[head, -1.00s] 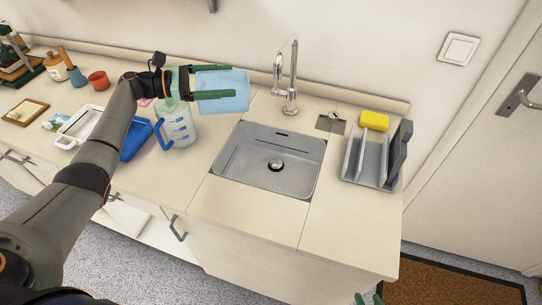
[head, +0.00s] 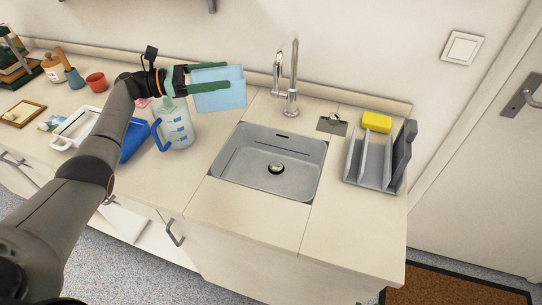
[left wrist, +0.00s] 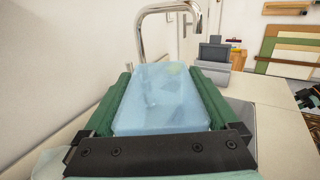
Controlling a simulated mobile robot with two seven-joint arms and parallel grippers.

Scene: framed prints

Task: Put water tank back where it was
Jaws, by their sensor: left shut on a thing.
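The light blue translucent water tank (head: 222,97) is held between the green fingers of my left gripper (head: 208,82), above the counter to the left of the sink. In the left wrist view the tank (left wrist: 160,95) lies between both fingers (left wrist: 165,108), with one finger along each side. A clear jug with a blue handle (head: 178,130) stands on the counter just below and left of the tank. My right gripper does not show in the current frames.
The metal sink (head: 268,165) and faucet (head: 291,85) are right of the tank. A grey dish rack (head: 375,165) and yellow sponge (head: 377,122) stand further right. A white tray (head: 72,130) and blue tray (head: 135,138) lie left. The counter front is clear.

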